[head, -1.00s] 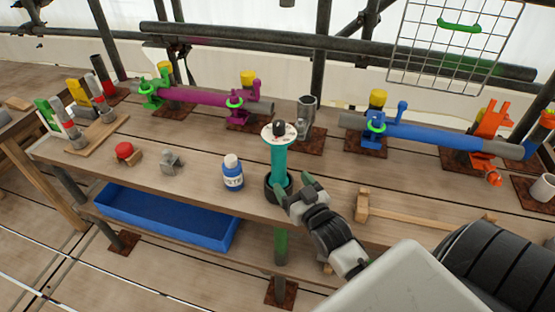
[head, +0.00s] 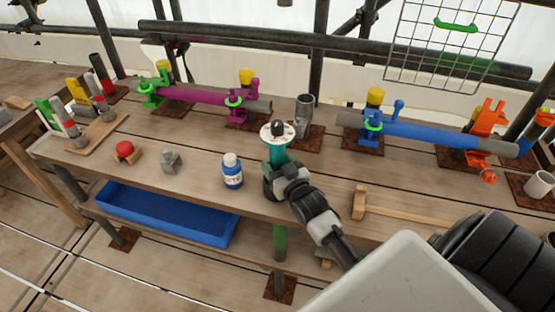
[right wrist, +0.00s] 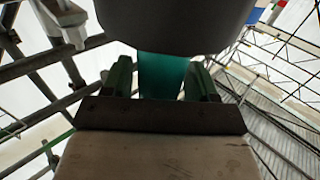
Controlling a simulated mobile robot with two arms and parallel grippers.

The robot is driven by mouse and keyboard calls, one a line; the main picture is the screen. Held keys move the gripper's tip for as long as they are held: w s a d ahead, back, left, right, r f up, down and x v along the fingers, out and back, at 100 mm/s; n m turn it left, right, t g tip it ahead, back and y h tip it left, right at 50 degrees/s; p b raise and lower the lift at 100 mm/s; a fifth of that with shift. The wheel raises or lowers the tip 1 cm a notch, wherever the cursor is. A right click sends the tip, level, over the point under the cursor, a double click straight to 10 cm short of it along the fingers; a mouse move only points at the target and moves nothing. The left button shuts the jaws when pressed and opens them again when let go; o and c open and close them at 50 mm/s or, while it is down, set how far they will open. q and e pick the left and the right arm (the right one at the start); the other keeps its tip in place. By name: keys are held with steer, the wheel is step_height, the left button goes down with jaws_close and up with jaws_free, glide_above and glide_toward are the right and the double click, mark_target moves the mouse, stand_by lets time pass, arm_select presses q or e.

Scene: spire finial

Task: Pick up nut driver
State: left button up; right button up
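A teal upright tool (head: 277,155), which I take to be the nut driver, stands on the bench in the head view. It has a white disc and dark knob on top and a dark, round lower part. My right gripper (head: 277,176) is at its lower shaft and hides part of it. In the right wrist view the teal shaft (right wrist: 162,76) is between the two green fingers of the right gripper (right wrist: 160,84), with narrow gaps showing at its sides. A dark round part (right wrist: 175,25) fills the top there. My left gripper is not in view.
A blue-and-white bottle (head: 232,171) stands just left of the tool. A wooden mallet (head: 400,206) lies to the right. A grey pipe fitting (head: 304,115) stands behind. A grey block (head: 172,160) and red-capped piece (head: 124,150) are further left. A blue tray (head: 165,216) is below.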

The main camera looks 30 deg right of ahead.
jaws_close()
steer(key=shift+r, duration=0.2)
